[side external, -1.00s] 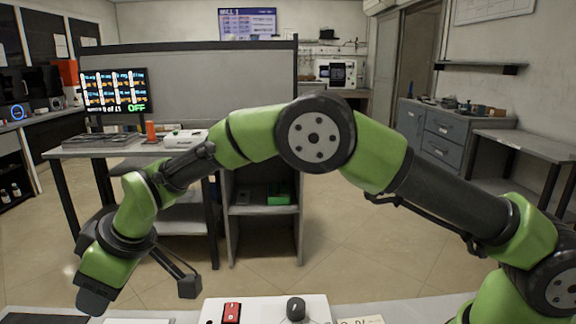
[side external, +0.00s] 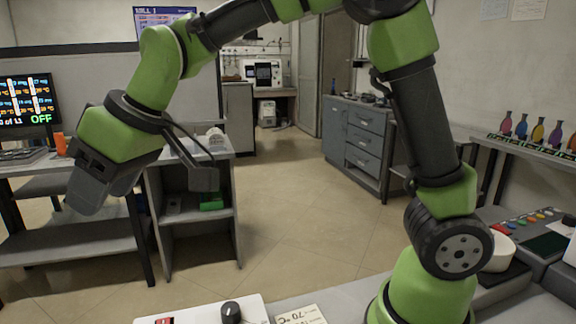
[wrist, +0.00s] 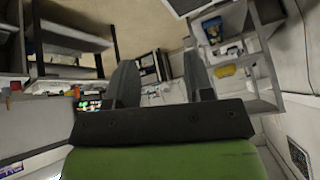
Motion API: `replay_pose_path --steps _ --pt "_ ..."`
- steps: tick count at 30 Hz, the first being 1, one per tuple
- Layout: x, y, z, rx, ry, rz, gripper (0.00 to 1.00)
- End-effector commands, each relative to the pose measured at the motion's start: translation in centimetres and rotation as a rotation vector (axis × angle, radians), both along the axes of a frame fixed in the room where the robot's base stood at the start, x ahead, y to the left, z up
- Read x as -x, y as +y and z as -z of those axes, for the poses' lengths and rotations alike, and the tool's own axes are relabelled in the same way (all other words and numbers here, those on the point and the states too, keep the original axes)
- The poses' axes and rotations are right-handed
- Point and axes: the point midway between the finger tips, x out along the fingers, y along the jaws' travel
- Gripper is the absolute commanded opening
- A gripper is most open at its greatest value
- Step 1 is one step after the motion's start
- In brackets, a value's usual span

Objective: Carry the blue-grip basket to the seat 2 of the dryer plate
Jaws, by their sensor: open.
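I cannot make out a blue-grip basket in either view. I cannot make out a dryer plate or its seats either.
A white panel with a black knob (side external: 231,312) sits at the front edge, beside a written card (side external: 300,316). A white round object (side external: 497,252) and a button panel (side external: 515,222) are at right. Coloured bottles (side external: 537,133) stand on a shelf behind. A desk stands at left.

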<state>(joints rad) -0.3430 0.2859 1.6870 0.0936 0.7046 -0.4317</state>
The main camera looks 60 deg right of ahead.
Motion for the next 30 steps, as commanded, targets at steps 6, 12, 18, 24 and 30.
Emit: replay_pose_path --steps 6,12,18,24,30 --pt "2.9 -3.1 -2.2 -0.038 0.01 0.112 0.48" --pt "6.0 -5.6 -3.5 -0.073 0.022 0.217 0.48" --pt "9.5 -7.9 -4.1 -0.112 0.033 0.325 0.48" --pt "13.2 -9.9 -4.1 -0.151 0.042 0.437 0.48" --pt "16.7 -11.3 -3.3 -0.194 0.049 0.547 0.48"
